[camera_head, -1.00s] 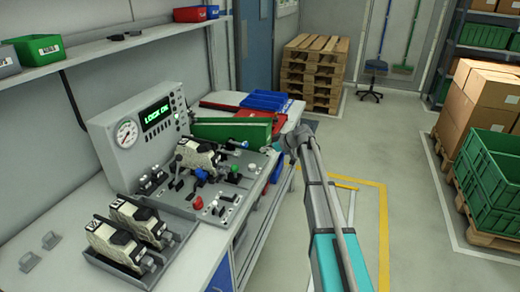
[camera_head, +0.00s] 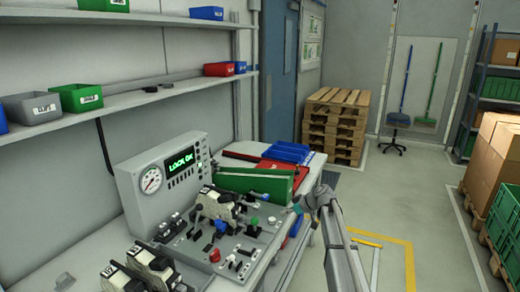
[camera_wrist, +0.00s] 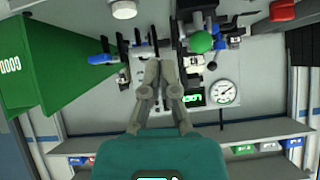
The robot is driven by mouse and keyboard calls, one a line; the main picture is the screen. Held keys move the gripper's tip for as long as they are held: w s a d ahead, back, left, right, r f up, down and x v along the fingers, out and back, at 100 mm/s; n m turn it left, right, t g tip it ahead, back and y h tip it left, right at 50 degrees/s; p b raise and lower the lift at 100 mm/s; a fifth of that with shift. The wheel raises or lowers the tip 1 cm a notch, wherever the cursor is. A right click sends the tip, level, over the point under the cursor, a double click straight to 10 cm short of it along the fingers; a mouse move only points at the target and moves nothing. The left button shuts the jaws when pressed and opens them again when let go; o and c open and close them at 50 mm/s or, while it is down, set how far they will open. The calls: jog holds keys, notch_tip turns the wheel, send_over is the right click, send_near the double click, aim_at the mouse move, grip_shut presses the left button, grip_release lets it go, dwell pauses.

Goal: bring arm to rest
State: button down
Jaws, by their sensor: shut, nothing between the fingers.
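My gripper (camera_wrist: 160,66) is shut and empty in the wrist view, its two grey fingers together. That view is upside down and shows the test bench panel with its levers, the green knob (camera_wrist: 201,42) and the gauge (camera_wrist: 225,92) beyond the fingers. In the head view my arm reaches in from the lower right, and its wrist end is beside the bench's right edge, near the green bin (camera_head: 254,181). The fingers cannot be made out there. The display (camera_head: 182,162) on the grey console reads LOCK OK. A valve-like unit (camera_head: 217,206) sits on the panel.
Two similar units (camera_head: 150,262) stand at the bench's front left. A shelf (camera_head: 120,92) with small bins runs along the wall. Stacked pallets (camera_head: 336,125) stand at the back, and cartons (camera_head: 492,160) at the right. The floor (camera_head: 410,195) between is clear.

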jog(key=s+d+f+m+g+h, duration=0.1)
jog(key=s+m+h, duration=0.2)
jog(key=s, duration=0.8)
jog(key=s+d+f+m+g+h+p, duration=0.1)
jog(key=s+d+f+m+g+h, duration=0.1)
jog(key=s, duration=1)
jog(key=s+d+f+m+g+h+p, duration=0.1)
jog(key=s+m+h, duration=0.3)
jog(key=s, duration=0.7)
jog(key=shift+s+d+f+m, duration=0.25)
jog(key=shift+d+f+m, duration=0.15)
jog(key=shift+m, duration=0.8)
